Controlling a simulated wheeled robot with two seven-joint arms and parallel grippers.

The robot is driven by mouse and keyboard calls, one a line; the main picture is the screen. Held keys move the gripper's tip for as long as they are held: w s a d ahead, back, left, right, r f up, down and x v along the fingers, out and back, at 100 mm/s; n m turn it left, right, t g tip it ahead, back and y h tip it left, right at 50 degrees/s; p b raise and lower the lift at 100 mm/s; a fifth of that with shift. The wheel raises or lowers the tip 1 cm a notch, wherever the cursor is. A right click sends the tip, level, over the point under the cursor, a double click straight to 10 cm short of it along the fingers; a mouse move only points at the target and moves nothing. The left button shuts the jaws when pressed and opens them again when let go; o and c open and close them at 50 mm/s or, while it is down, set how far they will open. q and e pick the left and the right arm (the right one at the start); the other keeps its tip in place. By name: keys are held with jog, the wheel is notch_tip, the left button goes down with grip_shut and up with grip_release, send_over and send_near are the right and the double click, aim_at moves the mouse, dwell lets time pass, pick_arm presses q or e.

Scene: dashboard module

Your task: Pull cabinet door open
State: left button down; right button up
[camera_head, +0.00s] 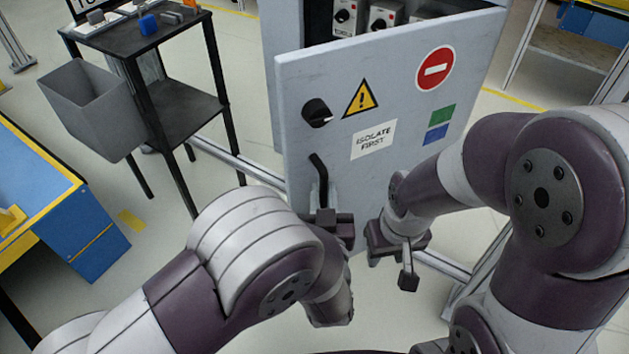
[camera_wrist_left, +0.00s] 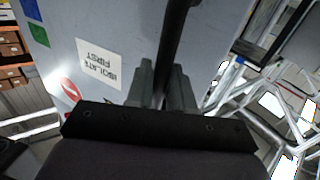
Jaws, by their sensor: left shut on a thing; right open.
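The grey cabinet door (camera_head: 390,95) stands part open in the head view, with the cabinet interior showing above its top edge. It carries a black knob (camera_head: 317,112), warning signs and an "ISOLATE FIRST" label (camera_head: 373,139). A black bar handle (camera_head: 319,178) sits at its lower left. My left gripper (camera_head: 325,214) is shut on the lower part of the handle. In the left wrist view the handle (camera_wrist_left: 177,45) runs up from between the left gripper's fingers (camera_wrist_left: 163,88). My right gripper (camera_head: 408,262) is open and empty in front of the door's lower part, right of the handle.
The cabinet (camera_head: 283,30) holds switch modules (camera_head: 347,16) behind the door. A black cart (camera_head: 175,105) with a grey bin (camera_head: 88,105) stands at the left. A blue and yellow workbench (camera_head: 60,200) is at the far left. The floor between bench and door is clear.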

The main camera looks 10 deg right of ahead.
pick_arm(q)
jog(key=shift+s+d, duration=0.15)
jog(key=shift+s, duration=0.1)
jog(key=c, duration=1.2)
grip_release()
